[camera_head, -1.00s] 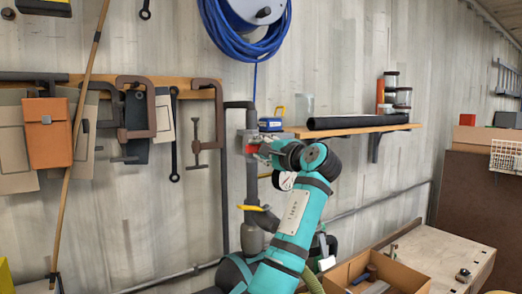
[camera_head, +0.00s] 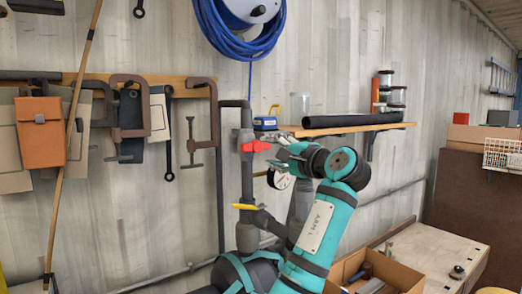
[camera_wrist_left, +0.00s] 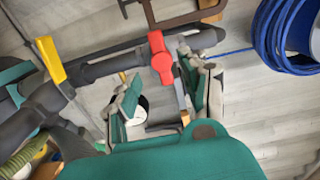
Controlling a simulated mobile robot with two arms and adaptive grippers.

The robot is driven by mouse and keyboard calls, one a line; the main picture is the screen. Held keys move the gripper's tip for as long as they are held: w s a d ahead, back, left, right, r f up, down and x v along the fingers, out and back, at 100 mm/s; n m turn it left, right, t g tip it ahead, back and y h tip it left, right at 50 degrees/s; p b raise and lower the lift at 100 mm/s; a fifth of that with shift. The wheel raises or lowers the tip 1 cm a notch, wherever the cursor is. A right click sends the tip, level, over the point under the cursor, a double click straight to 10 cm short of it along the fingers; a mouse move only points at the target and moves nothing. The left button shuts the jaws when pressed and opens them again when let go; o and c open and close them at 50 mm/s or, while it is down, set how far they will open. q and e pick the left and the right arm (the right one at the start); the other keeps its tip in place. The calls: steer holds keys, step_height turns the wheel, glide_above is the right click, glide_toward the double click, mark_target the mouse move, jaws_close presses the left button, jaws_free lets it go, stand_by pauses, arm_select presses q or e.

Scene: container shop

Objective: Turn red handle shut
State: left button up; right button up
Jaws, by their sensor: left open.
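The red handle (camera_head: 256,146) sits on the dark vertical pipe (camera_head: 247,178) and points to the right, across the pipe. In the left wrist view the red handle (camera_wrist_left: 160,58) also lies crosswise on the pipe. My left gripper (camera_head: 280,155) is just right of the handle's free end. In the left wrist view my left gripper (camera_wrist_left: 163,84) is open, with its fingers on either side of the handle's near end. I cannot tell whether a finger touches the handle. My right gripper is not in view.
A yellow handle (camera_head: 246,207) sits lower on the pipework, and a round gauge (camera_head: 279,179) is beside the pipe. A wooden shelf (camera_head: 350,129) with a black roll is close above my left arm. A cardboard box (camera_head: 345,268) stands on the bench below.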

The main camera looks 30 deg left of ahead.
arm_select(q)
steer(key=v, duration=0.4)
steer(key=shift+s+d, duration=0.1)
steer(key=shift+d, duration=0.05)
stand_by(0.4)
